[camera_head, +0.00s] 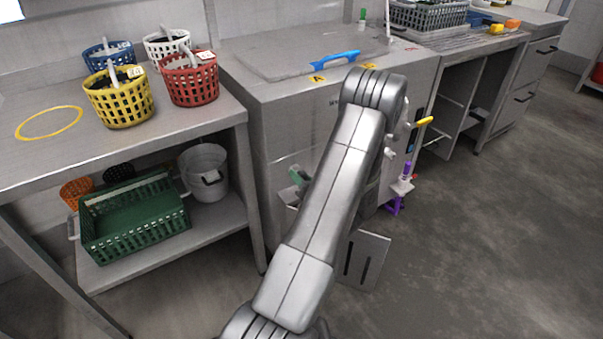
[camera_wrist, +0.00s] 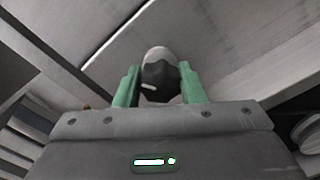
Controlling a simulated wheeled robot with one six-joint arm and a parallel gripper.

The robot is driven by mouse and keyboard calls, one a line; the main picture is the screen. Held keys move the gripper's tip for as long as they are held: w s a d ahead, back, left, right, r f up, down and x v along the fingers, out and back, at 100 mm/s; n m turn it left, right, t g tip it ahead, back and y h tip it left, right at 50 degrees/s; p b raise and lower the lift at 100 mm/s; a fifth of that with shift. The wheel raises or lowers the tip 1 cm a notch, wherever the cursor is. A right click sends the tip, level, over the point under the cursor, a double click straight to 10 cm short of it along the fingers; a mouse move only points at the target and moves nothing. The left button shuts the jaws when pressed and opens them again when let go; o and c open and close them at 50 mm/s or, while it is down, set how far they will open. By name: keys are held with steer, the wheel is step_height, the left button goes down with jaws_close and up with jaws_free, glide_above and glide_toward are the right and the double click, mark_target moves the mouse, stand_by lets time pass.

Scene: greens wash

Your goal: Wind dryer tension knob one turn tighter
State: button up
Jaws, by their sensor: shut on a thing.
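In the wrist view, my gripper (camera_wrist: 159,84) has two green fingers, one on each side of a dark knob (camera_wrist: 160,78) with a short white pointer mark. The fingers are shut on the knob, which stands in front of a grey panel. The white mark points to the lower left. A paler rounded part shows at the knob's top. My arm crosses in front of this machine and hides the knob and most of the gripper.
Yellow (camera_head: 122,106), red (camera_head: 190,88), blue and white baskets stand on the left bench. A yellow lever (camera_head: 424,121) and a purple fitting (camera_head: 397,205) stick out right of my arm. The right floor is clear.

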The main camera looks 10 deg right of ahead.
steer(key=m+p, duration=0.3)
steer(key=m, duration=0.2)
steer(key=shift+m, duration=0.4)
stand_by(0.4)
steer(key=o, duration=1)
steer(key=p+v, duration=0.2)
steer(key=v, duration=1.2)
steer(key=shift+w, duration=0.1)
